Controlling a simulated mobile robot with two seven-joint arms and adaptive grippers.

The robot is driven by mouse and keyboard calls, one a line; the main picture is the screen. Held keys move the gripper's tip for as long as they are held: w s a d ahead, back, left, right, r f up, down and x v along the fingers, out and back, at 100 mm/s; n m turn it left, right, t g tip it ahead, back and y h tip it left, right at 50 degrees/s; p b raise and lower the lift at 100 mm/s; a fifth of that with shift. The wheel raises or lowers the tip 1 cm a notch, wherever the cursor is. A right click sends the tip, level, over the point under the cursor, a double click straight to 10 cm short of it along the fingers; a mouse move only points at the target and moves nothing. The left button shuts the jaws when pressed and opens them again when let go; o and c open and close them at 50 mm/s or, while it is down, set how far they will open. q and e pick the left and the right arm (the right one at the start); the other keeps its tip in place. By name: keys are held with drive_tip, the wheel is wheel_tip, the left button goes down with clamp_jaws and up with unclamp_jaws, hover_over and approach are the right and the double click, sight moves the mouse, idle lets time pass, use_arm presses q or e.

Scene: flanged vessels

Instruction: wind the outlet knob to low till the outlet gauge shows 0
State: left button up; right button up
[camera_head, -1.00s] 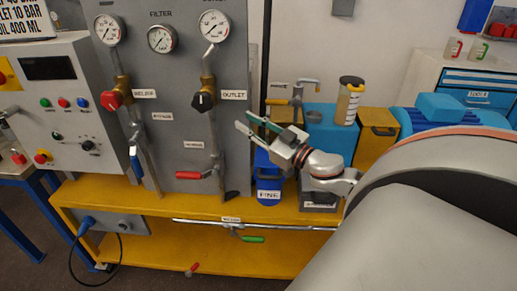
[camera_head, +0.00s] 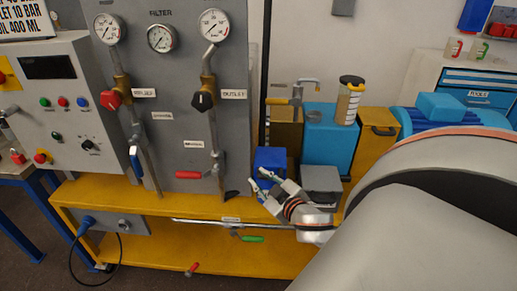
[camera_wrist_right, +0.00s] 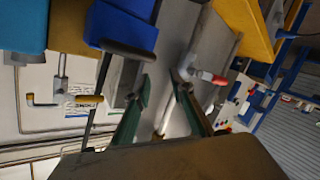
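The black outlet knob (camera_head: 203,101) sits on a brass valve on the grey panel, left of the OUTLET label (camera_head: 233,94). The outlet gauge (camera_head: 214,25) is above it, at the top of the same pipe. Its needle is too small to read surely. My right gripper (camera_head: 258,179) is low in front of the blue box, below and right of the knob and well apart from it. In the right wrist view its two green-padded fingers (camera_wrist_right: 163,88) are spread with nothing held between them. My left gripper is not in view.
A red relief knob (camera_head: 110,100) and filter gauge (camera_head: 161,38) are to the left. The blue box (camera_head: 270,158) and a grey box (camera_head: 321,184) crowd the gripper above the yellow bench (camera_head: 150,201).

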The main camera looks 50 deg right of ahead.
drive_tip(key=shift+g+y, duration=0.5)
drive_tip(key=shift+s+a+f, duration=0.2)
drive_tip(key=shift+a+f, duration=0.15)
drive_tip(key=shift+f, duration=0.35)
drive_tip(key=shift+s+a+f, duration=0.2)
drive_tip(key=shift+a+f, duration=0.2)
drive_tip(key=shift+f, duration=0.25)
drive_tip(key=shift+s+a+f, duration=0.2)
drive_tip(key=shift+a+f, duration=0.15)
drive_tip(key=shift+f, duration=0.35)
